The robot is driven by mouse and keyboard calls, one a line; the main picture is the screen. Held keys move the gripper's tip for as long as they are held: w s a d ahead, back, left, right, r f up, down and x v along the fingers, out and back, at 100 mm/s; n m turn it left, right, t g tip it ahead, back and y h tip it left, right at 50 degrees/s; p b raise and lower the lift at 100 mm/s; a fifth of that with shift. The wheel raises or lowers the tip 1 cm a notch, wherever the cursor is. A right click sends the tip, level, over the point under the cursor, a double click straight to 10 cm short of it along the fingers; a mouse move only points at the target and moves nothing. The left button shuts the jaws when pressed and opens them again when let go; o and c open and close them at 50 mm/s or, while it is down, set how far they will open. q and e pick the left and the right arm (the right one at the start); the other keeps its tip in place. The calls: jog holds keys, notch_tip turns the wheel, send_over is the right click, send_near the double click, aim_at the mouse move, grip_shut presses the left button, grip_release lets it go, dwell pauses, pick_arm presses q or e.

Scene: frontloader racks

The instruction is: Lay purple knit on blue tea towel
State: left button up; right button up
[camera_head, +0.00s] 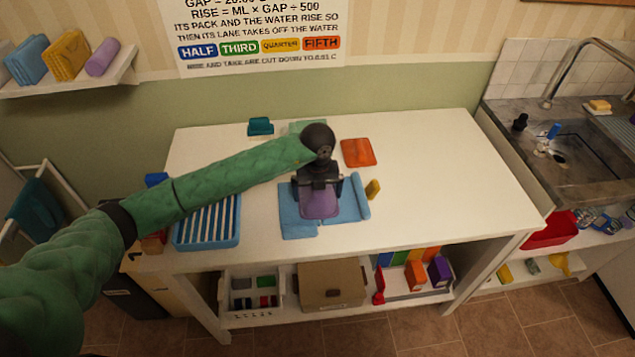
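The blue tea towel (298,226) lies spread on the white table, near its front edge. The purple knit (319,206) is over the middle of the towel. My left gripper (319,188) points down over the towel, with its dark fingers on either side of the purple knit, and appears shut on it. The gripper hides the knit's far part and the middle of the towel. I cannot tell whether the knit touches the towel. My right gripper is not in view.
A blue slatted rack (207,222) stands left of the towel. A yellow piece (373,189) is at the towel's right edge, with an orange cloth (358,152) behind. A teal object (260,126) sits at the back. The table's right side (450,180) is clear.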

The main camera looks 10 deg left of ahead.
pick_arm(q)
jog(key=shift+r+p, duration=0.5)
jog(key=shift+r, duration=0.05)
jog(key=shift+r+b, duration=0.2)
jog(key=shift+b, duration=0.1)
jog(key=shift+r, duration=0.45)
jog(key=shift+r+b, duration=0.3)
jog(key=shift+b, duration=0.05)
jog(key=shift+w+r, duration=0.1)
jog(key=shift+r, duration=0.15)
notch_tip(320, 180, up, 8)
jog(key=b, duration=0.4)
jog(key=shift+r, duration=0.75)
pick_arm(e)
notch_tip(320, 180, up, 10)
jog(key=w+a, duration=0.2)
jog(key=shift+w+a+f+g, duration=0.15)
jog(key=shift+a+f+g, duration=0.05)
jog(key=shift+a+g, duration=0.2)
